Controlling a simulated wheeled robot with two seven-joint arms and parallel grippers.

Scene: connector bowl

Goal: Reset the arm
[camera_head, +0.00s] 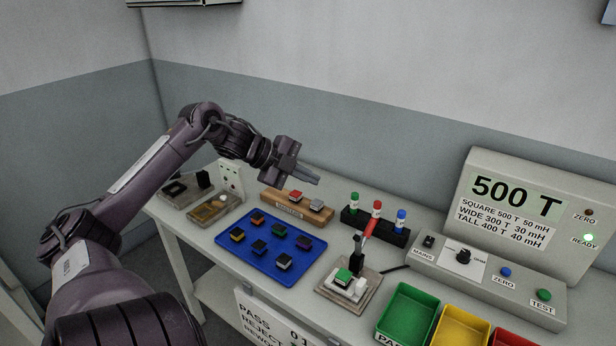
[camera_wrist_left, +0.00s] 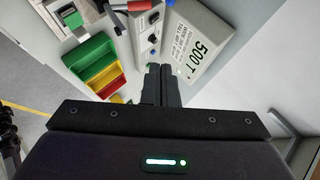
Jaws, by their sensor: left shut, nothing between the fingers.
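My left arm comes in from the left in the head view. Its gripper (camera_head: 308,177) is held up in the air above the back of the table, over the area of the wooden block with the red and white pieces (camera_head: 297,205). The fingers are shut and hold nothing. In the left wrist view the shut fingers (camera_wrist_left: 160,84) point toward the grey tester (camera_wrist_left: 197,45) with the 500 T display. My right gripper is in neither view.
A blue tray (camera_head: 231,241) holds several small connectors. A fixture (camera_head: 371,294) holds a green-topped piece. Green (camera_head: 408,312) and yellow (camera_head: 462,328) bins stand at the front right, beside a red one. The tester (camera_head: 573,245) stands at right with its green light lit.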

